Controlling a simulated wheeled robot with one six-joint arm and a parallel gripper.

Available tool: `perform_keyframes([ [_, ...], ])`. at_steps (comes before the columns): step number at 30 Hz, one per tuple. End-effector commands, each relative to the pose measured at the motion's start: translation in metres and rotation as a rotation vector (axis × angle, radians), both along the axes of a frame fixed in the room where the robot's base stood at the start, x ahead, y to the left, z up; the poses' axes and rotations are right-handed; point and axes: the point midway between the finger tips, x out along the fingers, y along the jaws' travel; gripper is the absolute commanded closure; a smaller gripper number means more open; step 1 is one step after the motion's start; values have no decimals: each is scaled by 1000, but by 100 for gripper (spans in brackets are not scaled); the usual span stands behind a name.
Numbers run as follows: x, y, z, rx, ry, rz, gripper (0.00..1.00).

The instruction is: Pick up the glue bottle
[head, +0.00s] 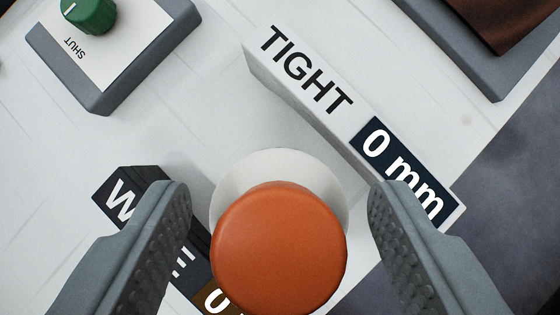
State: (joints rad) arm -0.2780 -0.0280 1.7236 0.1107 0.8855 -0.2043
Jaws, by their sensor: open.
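What looks like the glue bottle stands upright, seen from above. Its round orange cap (278,250) hides most of it, and a white rim or shoulder (280,165) shows behind the cap. My gripper (281,218) is open, with one grey ridged finger to the left of the cap and one to the right. There is a gap on both sides and neither finger appears to touch it. The cap stands between the fingers in the picture; how far below them it is, I cannot tell.
A white block marked TIGHT and 0 mm (310,98) lies close behind the bottle. A dark lettered block (128,188) is partly hidden by my left finger. A grey box with a green knob (90,14), marked SHUT, is upper left. A grey-edged tray (490,85) holds something brown, upper right.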

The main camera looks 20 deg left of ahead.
Motion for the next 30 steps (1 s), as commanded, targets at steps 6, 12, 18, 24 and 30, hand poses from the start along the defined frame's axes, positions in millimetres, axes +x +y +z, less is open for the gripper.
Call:
perform_keyframes([
  [6,3,2,-5,1,-2,0,41],
  [12,3,1,-5,1,-2,0,67],
  [18,3,1,-4,1,-2,0,100],
  [24,3,1,-4,1,-2,0,100],
  [30,3,2,4,1,-3,0,100],
])
